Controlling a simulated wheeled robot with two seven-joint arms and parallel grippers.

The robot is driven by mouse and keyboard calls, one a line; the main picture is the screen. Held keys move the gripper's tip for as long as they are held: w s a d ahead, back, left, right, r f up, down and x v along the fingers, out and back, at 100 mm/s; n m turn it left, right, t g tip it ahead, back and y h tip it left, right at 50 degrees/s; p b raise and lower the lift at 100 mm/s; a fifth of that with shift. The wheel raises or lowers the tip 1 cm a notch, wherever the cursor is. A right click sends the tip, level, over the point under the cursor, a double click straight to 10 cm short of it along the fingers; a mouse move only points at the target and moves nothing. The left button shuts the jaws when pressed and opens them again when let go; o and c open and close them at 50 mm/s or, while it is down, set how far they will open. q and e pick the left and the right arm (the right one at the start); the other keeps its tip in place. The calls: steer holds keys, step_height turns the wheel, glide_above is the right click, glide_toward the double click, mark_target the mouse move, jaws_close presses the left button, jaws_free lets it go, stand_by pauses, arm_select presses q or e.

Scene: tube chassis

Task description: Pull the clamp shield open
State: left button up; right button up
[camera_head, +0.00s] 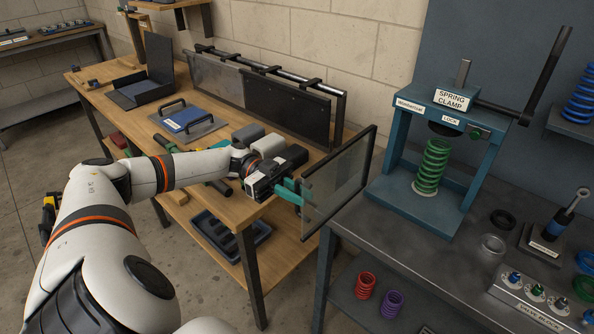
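The clamp shield (338,182) is a clear upright panel with a dark frame. It stands left of the teal spring clamp (402,145), at an angle to the clamp's front. A green coiled spring (432,167) stands under the clamp's press plate. My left arm reaches in from the left. My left gripper (289,189) is at the shield's left edge, where green finger-like parts meet or overlap the panel. Whether the fingers are closed on the edge or a handle is too small to tell. My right gripper is not in view.
A wooden bench (95,72) with a blue plate, dark case and grey blocks lies under and behind my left arm. A dark metal table (455,265) carries the clamp, rings and a valve block (535,300). Red and purple springs sit on its lower shelf.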

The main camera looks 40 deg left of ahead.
arm_select(q)
steer(key=s+a+b, duration=0.1)
steer(key=a+b, duration=0.3)
steer(key=a, duration=0.8)
stand_by(0.4)
steer(key=shift+s+f, duration=0.1)
